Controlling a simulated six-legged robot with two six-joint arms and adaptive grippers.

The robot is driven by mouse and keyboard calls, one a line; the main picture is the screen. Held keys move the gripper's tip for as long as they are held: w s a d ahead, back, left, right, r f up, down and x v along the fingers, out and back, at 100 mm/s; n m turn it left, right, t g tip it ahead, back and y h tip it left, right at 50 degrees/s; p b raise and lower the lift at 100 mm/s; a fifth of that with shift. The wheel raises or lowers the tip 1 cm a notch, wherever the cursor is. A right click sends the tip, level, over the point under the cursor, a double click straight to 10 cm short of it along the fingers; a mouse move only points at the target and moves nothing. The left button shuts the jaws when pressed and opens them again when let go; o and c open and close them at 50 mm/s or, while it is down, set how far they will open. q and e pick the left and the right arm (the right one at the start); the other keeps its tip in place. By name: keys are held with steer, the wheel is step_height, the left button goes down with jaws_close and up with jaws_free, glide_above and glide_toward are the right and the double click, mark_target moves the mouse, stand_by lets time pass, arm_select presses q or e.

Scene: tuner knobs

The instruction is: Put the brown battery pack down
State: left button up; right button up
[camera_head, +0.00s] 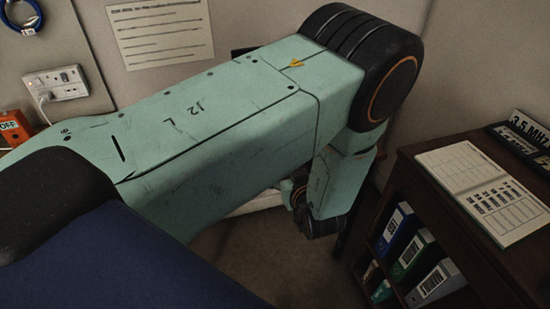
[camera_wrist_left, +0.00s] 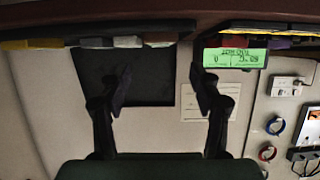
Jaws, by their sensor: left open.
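My right gripper is in neither view.
The wrist picture looks upside down: a green display (camera_wrist_left: 235,58), a dark panel (camera_wrist_left: 150,85), a wall notice (camera_wrist_left: 208,101) and a socket (camera_wrist_left: 288,86). In the head view, a brown shelf unit (camera_head: 402,170) with binders (camera_head: 413,254) and an open booklet (camera_head: 483,190) stands right.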

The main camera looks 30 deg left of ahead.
arm_select(q)
steer(key=shift+f, duration=0.1)
steer(key=s+f+m+g+h, duration=0.25)
steer(key=s+f, duration=0.25)
steer(key=s, duration=0.3)
steer(key=s+f+m+g+h, duration=0.1)
steer(key=s+f+m+h, duration=0.3)
steer(key=s, duration=0.3)
steer(key=s+d+m+g+h, duration=0.1)
steer(key=s+d+g+h, duration=0.1)
steer(key=s, duration=0.7)
steer(key=s+d+f+m+g+h, duration=0.1)
steer(key=s+d+m+g+h, duration=0.1)
steer(key=s, duration=0.7)
steer(key=shift+d+g, duration=0.45)
steer(key=shift+g, duration=0.3)
